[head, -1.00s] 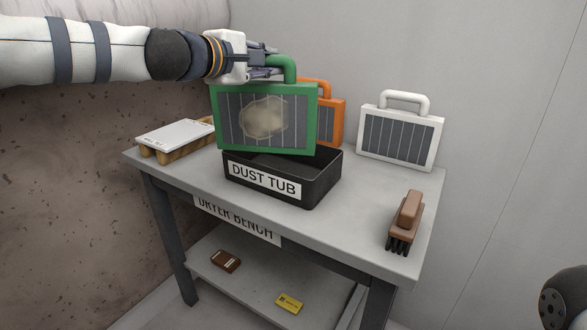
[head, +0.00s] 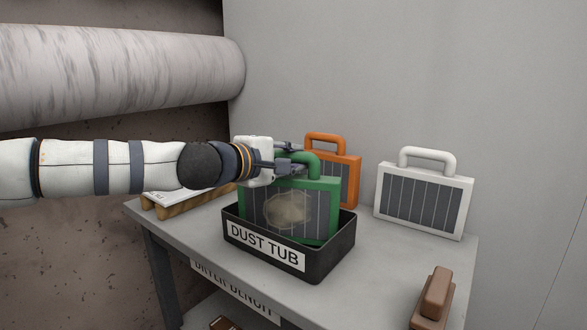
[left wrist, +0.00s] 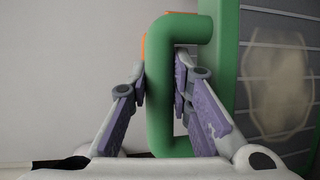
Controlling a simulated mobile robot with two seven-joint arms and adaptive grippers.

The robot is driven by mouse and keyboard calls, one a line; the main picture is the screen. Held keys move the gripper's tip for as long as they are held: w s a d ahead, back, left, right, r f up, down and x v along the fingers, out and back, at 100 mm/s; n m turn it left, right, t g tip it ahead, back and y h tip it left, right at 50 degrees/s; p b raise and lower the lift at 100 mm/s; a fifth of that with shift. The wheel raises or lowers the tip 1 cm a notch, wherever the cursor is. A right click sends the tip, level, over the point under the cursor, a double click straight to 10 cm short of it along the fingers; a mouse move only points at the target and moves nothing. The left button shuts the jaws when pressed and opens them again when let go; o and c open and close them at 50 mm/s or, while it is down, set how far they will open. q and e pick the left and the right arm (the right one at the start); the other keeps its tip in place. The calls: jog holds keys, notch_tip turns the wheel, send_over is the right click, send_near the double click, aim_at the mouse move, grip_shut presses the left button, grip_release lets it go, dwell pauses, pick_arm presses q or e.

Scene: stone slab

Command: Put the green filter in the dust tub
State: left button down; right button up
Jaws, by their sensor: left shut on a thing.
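The green filter (head: 327,212) has a green frame, a dark pleated face with a beige dust patch, and a loop handle on top. Its lower part is inside the black dust tub (head: 331,262), behind the tub's labelled front wall. Whether it touches the tub floor is hidden. My left gripper (head: 297,166) is shut on the filter's handle. In the left wrist view the two fingers (left wrist: 160,85) sit on either side of the green handle (left wrist: 160,118). My right gripper is not in view.
An orange filter (head: 354,181) stands behind the tub and a white filter (head: 466,205) stands to the right. A brown brush (head: 436,293) lies at the bench's front right. A white panel on wooden blocks (head: 162,208) is at the left. Bench top (head: 390,262) is bare right of the tub.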

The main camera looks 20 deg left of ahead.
pick_arm(q)
jog(key=shift+f, duration=0.45)
jog(key=c, duration=1.5)
grip_release()
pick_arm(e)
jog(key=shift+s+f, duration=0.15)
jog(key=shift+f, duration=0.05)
pick_arm(q)
jog(key=shift+o, duration=0.2)
jog(key=shift+s+r, duration=0.1)
jog(key=shift+r, duration=0.15)
jog(key=p+v, duration=0.2)
jog(key=v, duration=0.9)
jog(key=shift+s+a, duration=0.2)
jog(key=shift+s, duration=0.15)
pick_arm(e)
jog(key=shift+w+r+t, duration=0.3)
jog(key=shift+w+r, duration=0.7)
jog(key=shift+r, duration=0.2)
